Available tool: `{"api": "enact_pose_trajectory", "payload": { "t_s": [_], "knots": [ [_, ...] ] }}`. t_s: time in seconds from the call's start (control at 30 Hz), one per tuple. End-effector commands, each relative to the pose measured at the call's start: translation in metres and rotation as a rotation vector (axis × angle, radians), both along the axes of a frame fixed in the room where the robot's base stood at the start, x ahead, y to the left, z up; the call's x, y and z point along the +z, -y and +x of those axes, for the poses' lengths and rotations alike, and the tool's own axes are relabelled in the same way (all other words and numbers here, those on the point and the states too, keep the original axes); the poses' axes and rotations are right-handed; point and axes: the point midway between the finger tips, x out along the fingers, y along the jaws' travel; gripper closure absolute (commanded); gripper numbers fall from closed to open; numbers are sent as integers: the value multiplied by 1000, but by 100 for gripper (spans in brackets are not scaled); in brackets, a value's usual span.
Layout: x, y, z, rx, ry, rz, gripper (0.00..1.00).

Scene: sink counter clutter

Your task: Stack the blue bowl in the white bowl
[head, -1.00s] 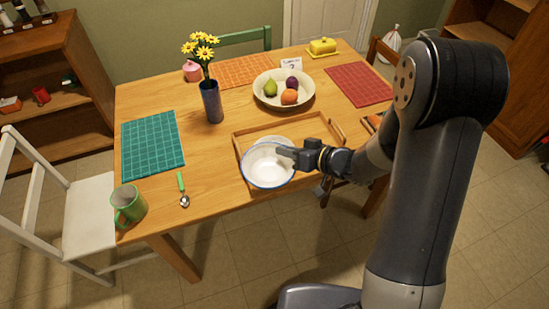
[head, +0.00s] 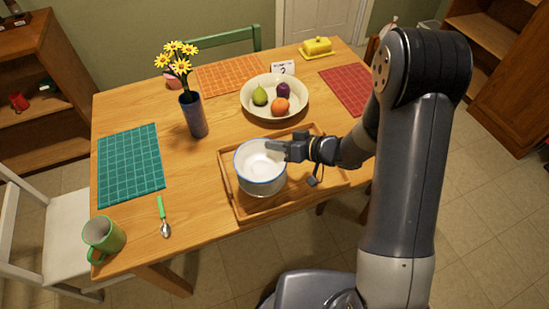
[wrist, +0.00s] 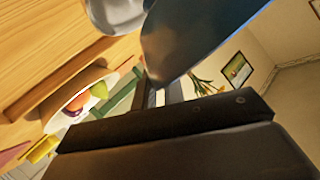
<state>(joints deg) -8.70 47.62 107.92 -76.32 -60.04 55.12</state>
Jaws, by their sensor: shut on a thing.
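The blue bowl (head: 262,160), pale inside with a blue rim, is held at its far right rim by my gripper (head: 279,147). My gripper is shut on that rim. In the wrist view the bowl's blue outside (wrist: 195,35) fills the top middle. The white bowl (head: 262,190) shows below the blue bowl in the head view, mostly hidden by it. Part of the white bowl also shows at the top of the wrist view (wrist: 115,12). The blue bowl is over the white bowl; I cannot tell whether they touch.
The white bowl is in a wooden tray (head: 230,196). Behind it stands a fruit bowl (head: 250,108). A flower vase (head: 194,114) is at the left, with a spoon (head: 164,222) and green mug (head: 103,238) nearer the front left. The table between vase and spoon is clear.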

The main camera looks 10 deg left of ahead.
Motion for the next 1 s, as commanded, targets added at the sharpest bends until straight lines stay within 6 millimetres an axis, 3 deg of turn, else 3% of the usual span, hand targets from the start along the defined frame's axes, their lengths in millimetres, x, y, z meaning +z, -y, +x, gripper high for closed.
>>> {"api": "enact_pose_trajectory", "payload": {
  "t_s": [0.5, 0.83, 0.87, 1.0],
  "knots": [
    [-50, 0, 0, -1, 0, 2, 100],
    [-54, 0, -1, 0, -1, -1, 100],
    [-54, 0, -1, 1, -2, -2, 87],
    [-54, 0, -1, 1, -3, -3, 76]
  ]
}}
